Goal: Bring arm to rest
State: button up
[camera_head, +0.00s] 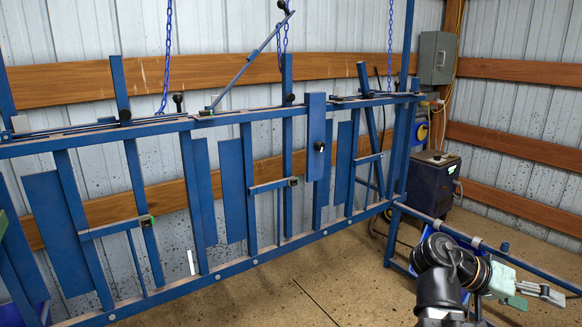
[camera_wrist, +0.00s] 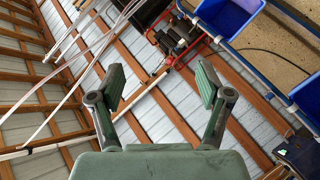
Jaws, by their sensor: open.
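My gripper (camera_head: 532,296) is at the lower right of the head view, at the end of my dark arm, pointing to the right. In the wrist view my gripper (camera_wrist: 160,90) shows two green-padded fingers spread wide apart with nothing between them. It is open and empty. No object touches the fingers in either view.
A long blue metal frame (camera_head: 188,124) with upright bars and panels runs along the corrugated wall. Blue chains (camera_head: 168,60) hang above it. A dark box (camera_head: 432,182) stands in the right corner. In the wrist view, blue bins (camera_wrist: 228,18) show at the upper right. Bare floor (camera_head: 290,295) lies in front.

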jog(key=w+a+f+n+t+y+p, duration=0.1)
jog(key=w+a+f+n+p, duration=0.1)
jog(key=w+f+n+p, duration=0.3)
jog(key=w+a+f+t+y+p, duration=0.1)
jog(key=w+a+f, duration=0.15)
jog(key=f, duration=0.35)
jog(key=a+f+n+y+p, duration=0.2)
jog(key=a+f+p, duration=0.2)
jog(key=f, duration=0.3)
jog(key=a+f+n+y+p, duration=0.2)
jog(key=a+f+p, duration=0.2)
jog(key=f, duration=0.3)
jog(key=s+a+f+g+y+p, duration=0.1)
jog(key=s+a+f+y+p, duration=0.1)
jog(key=s+a+f+p, duration=0.2)
jog(key=s+a+f+n+g+y+p, duration=0.1)
jog(key=s+a+f+g+y+p, duration=0.1)
jog(key=s+a+f+p, duration=0.3)
jog(key=s+a+f+g+y+p, duration=0.1)
jog(key=s+a+f+y+p, duration=0.2)
jog(key=s+a, duration=0.6)
jog(key=s+f+p, duration=0.1)
jog(key=s+p, duration=0.1)
jog(key=s, duration=0.5)
jog(key=shift+a+f+n, duration=0.2)
jog(key=shift+f+n, duration=0.05)
jog(key=shift+n, duration=0.15)
